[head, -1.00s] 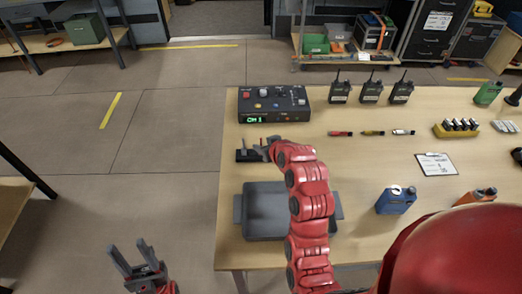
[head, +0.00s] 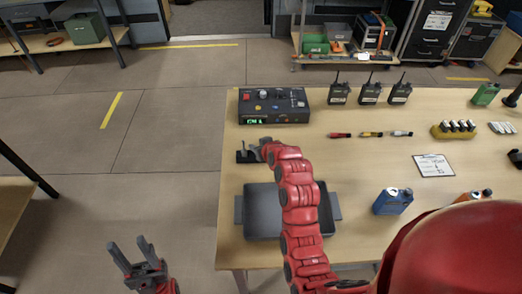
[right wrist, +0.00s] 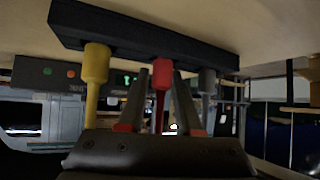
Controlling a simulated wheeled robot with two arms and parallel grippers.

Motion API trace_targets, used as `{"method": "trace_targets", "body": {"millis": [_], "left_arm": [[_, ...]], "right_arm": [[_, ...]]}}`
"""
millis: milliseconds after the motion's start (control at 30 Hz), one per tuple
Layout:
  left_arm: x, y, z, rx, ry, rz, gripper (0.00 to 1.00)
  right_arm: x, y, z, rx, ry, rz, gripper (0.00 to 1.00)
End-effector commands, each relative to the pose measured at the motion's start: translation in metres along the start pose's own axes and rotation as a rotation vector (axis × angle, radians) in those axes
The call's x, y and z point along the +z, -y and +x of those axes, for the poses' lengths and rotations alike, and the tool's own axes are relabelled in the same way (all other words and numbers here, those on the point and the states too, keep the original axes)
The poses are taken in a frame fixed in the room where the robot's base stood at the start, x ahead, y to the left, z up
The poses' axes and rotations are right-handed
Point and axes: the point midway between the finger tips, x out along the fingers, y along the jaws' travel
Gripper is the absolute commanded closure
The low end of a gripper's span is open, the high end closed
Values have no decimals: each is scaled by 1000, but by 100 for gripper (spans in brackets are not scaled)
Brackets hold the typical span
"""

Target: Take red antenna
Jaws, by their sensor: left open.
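The red antenna (right wrist: 160,78) stands in a dark rack (right wrist: 130,30), which appears upside down in the right wrist view. A yellow antenna (right wrist: 96,70) and a grey antenna (right wrist: 207,82) stand on either side of it. My right gripper (right wrist: 161,72) is open, with one finger on each side of the red antenna; small gaps seem to remain. In the head view my right gripper (head: 262,150) is at the rack (head: 246,158), and the arm partly hides it; the red antenna cannot be made out there. My left gripper (head: 127,242) is open and empty, left of the table.
A control box (head: 273,105) with a green display stands behind the rack. A grey tray (head: 262,225) lies in front of it, partly under my right arm. Radios (head: 369,90), small coloured sticks (head: 371,134), a clipboard (head: 434,166) and a blue can (head: 393,202) are further right.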

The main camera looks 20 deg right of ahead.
Motion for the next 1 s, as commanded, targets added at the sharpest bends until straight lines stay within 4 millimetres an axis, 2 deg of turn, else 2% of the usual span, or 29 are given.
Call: {"method": "trace_targets", "body": {"millis": [33,167,600,733,1000], "left_arm": [[0,0,0,0,0,0,50],[0,0,0,0,0,0,50],[0,0,-2,0,0,0,50],[1,0,-8,0,0,0,50],[3,-1,-20,0,0,0,50]], "right_arm": [[0,0,0,0,0,0,77],[0,0,0,0,0,0,100],[-3,0,-2,0,-3,-1,100],[-17,0,-12,-1,-4,-2,100],[-62,0,-47,1,-5,-1,100]]}}
